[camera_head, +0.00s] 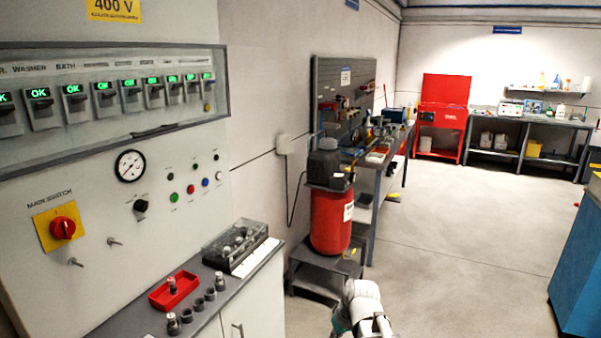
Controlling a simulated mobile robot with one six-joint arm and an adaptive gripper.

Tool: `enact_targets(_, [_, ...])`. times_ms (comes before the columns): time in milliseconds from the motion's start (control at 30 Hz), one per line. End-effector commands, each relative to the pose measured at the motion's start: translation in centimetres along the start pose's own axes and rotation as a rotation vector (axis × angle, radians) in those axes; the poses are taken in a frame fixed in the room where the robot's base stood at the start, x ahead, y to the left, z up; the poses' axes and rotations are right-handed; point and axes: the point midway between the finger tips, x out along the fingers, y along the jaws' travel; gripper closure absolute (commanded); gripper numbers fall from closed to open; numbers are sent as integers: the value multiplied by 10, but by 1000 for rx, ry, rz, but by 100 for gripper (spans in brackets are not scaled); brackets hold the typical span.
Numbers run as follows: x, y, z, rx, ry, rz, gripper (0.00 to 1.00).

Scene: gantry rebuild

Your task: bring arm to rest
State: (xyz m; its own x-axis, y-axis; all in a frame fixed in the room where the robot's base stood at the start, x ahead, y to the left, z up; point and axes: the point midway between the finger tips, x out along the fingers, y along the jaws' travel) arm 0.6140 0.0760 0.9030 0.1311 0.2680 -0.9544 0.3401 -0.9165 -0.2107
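Part of my own arm (361,308) shows at the bottom edge, right of centre. It is a pale grey link with a teal patch, over the floor just in front of the low stand with the red tank. No gripper fingers can be made out, and the rest of the arm is cut off by the frame edge. Nothing is seen touching the visible part of the arm.
A control panel (100,215) and a cabinet with a red tray (174,290) stand at the left. A red tank (330,222) sits on a low stand behind the arm. A blue unit (582,275) is at the right. The floor (465,245) between is clear.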

Motion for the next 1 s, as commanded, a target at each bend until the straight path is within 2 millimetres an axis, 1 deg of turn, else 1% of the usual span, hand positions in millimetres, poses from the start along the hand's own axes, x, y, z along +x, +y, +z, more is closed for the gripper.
enact_targets(33, [-13, 6, 24, 60, -39, 43, 100])
enact_targets(100, [-22, 18, 46, 145, -89, 106, 100])
enact_targets(200, [-32, 30, 71, 239, -138, 178, 100])
enact_targets(300, [-39, 38, 86, 300, -166, 225, 100])
enact_targets(433, [-42, 42, 92, 332, -179, 250, 100])
enact_targets(1000, [-41, 42, 91, 330, -178, 248, 100])
